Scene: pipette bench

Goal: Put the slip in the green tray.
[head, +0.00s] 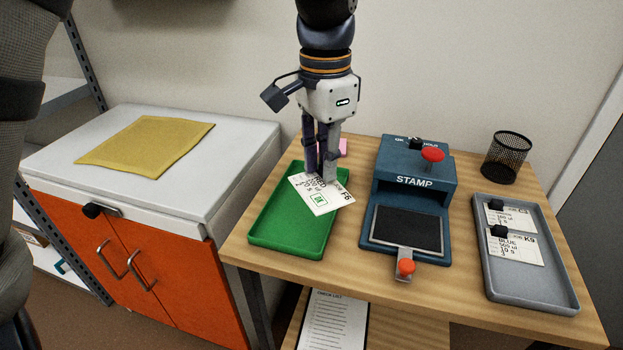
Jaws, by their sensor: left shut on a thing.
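The slip (322,198) is a white card marked F6 with a green stamped box on it. My left gripper (322,176) points down and is shut on the slip's upper edge. The slip is tilted over the right side of the green tray (285,243), and its right end reaches past the tray's right rim. I cannot tell whether the slip touches the rim. The visible part of the green tray's floor is empty. My right gripper is not in view.
A blue stamp device (414,185) with a red knob stands right of the green tray. A grey tray (535,291) at the right holds two slips with black clips. A black mesh cup (506,157) stands behind it. A yellow cloth (146,145) lies on the left cabinet.

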